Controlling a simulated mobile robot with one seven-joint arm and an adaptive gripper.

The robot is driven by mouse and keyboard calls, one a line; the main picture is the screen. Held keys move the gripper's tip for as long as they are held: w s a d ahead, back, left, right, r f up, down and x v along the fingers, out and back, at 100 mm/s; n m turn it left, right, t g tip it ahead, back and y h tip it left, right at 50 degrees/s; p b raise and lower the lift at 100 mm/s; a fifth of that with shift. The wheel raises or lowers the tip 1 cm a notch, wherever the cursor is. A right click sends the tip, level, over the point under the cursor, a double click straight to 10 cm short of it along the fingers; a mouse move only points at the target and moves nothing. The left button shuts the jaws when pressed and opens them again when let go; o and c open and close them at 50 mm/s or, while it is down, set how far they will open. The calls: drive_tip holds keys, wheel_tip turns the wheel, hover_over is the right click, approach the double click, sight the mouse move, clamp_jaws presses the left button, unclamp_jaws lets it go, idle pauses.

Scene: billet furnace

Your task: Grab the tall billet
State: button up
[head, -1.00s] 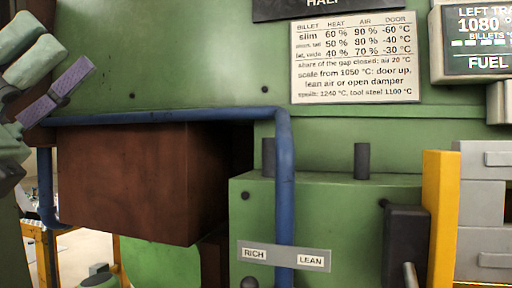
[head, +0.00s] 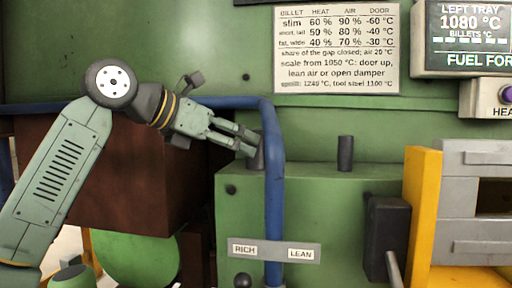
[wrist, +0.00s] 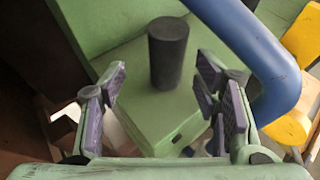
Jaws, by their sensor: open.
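Two dark grey cylinders stand upright on the green box in the head view: a left one (head: 257,158) beside the blue pipe and a right one (head: 345,153) farther along. They look close in height, so I cannot tell surely which is the tall billet. My gripper (head: 247,143) is at the left cylinder and partly hides it. In the wrist view my gripper (wrist: 163,88) is open, with purple pads on either side of the line to this dark cylinder (wrist: 168,55). It stands between the fingers' directions, with no contact visible.
The blue pipe (head: 273,190) runs close to the right of the gripper and also shows in the wrist view (wrist: 255,50). A brown block (head: 90,190) lies behind my arm. A black lever housing (head: 386,235) and yellow post (head: 422,215) stand to the right.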

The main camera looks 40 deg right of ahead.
sight(249, 144)
drive_tip(key=x, duration=0.1)
drive_tip(key=p+x, duration=0.1)
drive_tip(key=x, duration=0.2)
drive_tip(key=shift+s+d+r, duration=0.2)
drive_tip(key=shift+s+d, duration=0.1)
drive_tip(key=shift+s, duration=0.1)
drive_tip(key=shift+d+f+p, duration=0.3)
drive_tip(key=shift+d, duration=0.1)
drive_tip(key=shift+c, duration=0.5)
clamp_jaws()
drive_tip(key=shift+r, duration=0.15)
